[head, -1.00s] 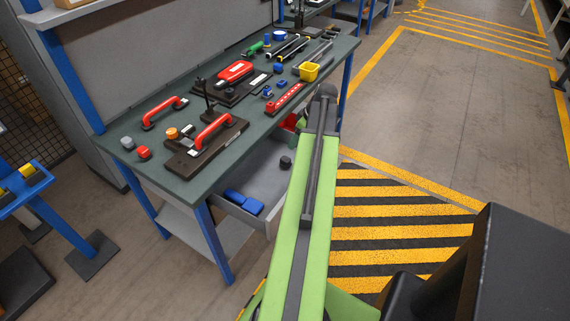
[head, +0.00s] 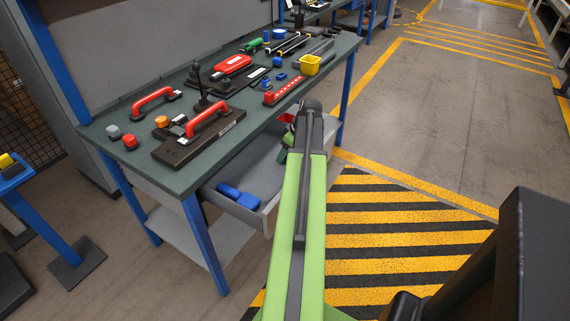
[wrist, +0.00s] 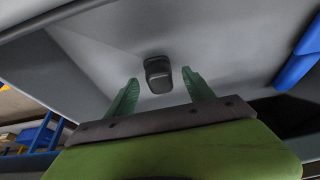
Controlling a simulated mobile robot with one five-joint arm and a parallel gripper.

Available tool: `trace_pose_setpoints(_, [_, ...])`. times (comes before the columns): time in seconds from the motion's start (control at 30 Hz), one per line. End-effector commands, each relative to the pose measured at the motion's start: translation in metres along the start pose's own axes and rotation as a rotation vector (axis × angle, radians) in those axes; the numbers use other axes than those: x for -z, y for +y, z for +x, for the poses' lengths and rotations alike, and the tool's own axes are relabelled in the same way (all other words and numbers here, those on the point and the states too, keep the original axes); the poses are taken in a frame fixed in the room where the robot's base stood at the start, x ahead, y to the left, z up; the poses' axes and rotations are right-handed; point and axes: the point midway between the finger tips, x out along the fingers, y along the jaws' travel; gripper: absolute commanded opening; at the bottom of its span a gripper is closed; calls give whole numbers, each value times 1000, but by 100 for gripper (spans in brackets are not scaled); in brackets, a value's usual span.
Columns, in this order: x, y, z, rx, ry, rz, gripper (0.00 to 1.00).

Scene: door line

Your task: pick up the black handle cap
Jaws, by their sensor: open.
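The black handle cap (wrist: 157,72) lies on the grey floor of the open drawer (head: 262,165), seen in the wrist view. It shows between and just past the tips of my gripper's two green fingers (wrist: 160,76). The gripper is open, with a gap on both sides of the cap; I cannot tell how far above the drawer floor the tips are. In the head view, my gripper (head: 287,150) is partly hidden by my own green arm, down by the drawer. I cannot make out the cap in the head view.
A blue part (head: 240,196) lies in the drawer's front end; it also shows in the wrist view (wrist: 300,58). The workbench top (head: 165,180) overhangs the drawer and carries red handles (head: 208,121), a yellow bin (head: 311,65) and several tools. Striped floor (head: 380,230) lies clear to the right.

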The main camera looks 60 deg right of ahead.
Motion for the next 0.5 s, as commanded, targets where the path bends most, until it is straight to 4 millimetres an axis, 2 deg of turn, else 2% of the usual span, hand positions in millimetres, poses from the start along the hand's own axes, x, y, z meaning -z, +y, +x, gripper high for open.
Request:
trace_pose_setpoints(0.03, [-2, 0, 13, 0, 0, -1, 62])
trace_pose_setpoints(0.27, [0, 0, 10, 0, 0, 0, 62])
trace_pose_setpoints(0.5, [0, 0, 10, 0, 0, 0, 32])
